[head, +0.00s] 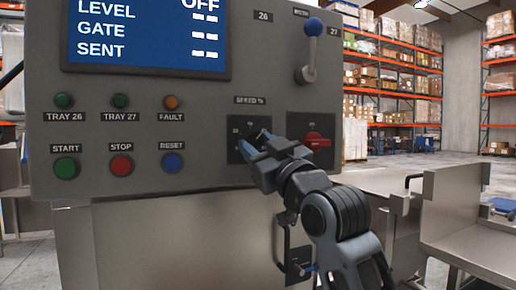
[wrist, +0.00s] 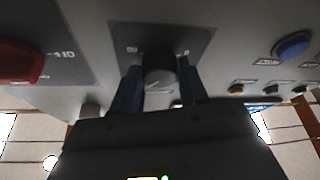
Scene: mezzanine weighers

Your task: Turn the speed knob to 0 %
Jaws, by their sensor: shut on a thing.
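The speed knob is a dark round knob on a black square plate (head: 235,131) under the "SPEED %" label on the grey control panel. In the head view my gripper (head: 254,144) covers most of the knob. In the wrist view the knob (wrist: 160,78) sits between my two blue-grey fingers, which are shut on its sides. A pale pointer line shows on the knob's face, tilted. Scale figures stand on the plate around it, too blurred to read surely.
A red rotary switch (head: 318,140) is close to the right of the knob. A blue-topped lever (head: 311,50) stands above. START (head: 66,168), STOP (head: 121,166) and RESET (head: 172,164) buttons lie left. The display (head: 150,35) reads OFF. A steel bench (head: 470,235) stands right.

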